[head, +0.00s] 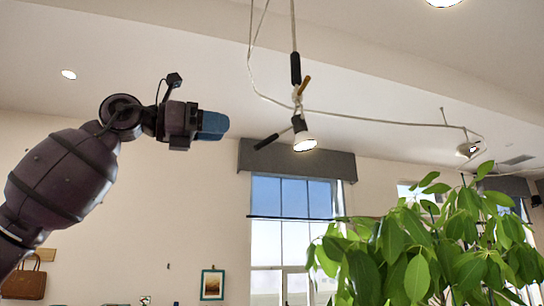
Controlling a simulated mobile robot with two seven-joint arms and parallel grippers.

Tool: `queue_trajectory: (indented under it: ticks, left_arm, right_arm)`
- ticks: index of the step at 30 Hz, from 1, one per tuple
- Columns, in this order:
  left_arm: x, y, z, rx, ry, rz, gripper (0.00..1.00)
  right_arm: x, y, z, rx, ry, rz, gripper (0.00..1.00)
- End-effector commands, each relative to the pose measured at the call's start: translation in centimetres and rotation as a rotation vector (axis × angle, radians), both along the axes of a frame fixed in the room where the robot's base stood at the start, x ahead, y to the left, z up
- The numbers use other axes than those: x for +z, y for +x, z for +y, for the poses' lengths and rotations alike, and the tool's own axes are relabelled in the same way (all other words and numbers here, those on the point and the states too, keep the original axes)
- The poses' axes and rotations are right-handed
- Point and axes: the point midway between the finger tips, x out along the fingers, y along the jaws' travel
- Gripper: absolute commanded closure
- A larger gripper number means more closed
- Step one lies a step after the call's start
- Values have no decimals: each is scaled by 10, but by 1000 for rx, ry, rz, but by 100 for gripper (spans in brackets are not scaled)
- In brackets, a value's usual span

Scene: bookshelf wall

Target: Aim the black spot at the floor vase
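A spot lamp (304,138) hangs from the ceiling on a rod with a black sleeve (295,69). I cannot tell whether this is the black spot. My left gripper (222,125), with blue fingers, is left of the lamp, apart from it in the picture. Its fingers are seen side-on, so their opening is unclear. My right gripper and the floor vase are not in view.
A cable track (390,122) runs along the ceiling to another spot lamp (467,149) at the right. A leafy plant (420,250) fills the lower right. A window (290,230) with a grey blind box is behind. A framed picture (212,285) hangs low on the wall.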

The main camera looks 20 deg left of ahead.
Motion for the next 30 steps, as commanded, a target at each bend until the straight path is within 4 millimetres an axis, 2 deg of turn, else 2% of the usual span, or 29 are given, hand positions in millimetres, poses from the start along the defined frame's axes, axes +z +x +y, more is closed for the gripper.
queue_trajectory:
  ticks: [3, 8, 13, 21, 30]
  left_arm:
    - [-10, 4, 3, 34, 62, 29, 61]
    - [-14, 7, -1, 33, 84, 45, 61]
    - [-14, 21, -17, 31, 84, 46, 61]
    - [-13, 51, -53, 30, 82, 46, 61]
    - [-14, 73, -76, 32, 81, 45, 61]
  right_arm:
    - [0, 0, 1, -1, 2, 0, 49]
    - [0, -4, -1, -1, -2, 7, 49]
    - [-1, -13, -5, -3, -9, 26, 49]
    - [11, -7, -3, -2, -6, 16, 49]
    - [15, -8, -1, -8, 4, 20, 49]
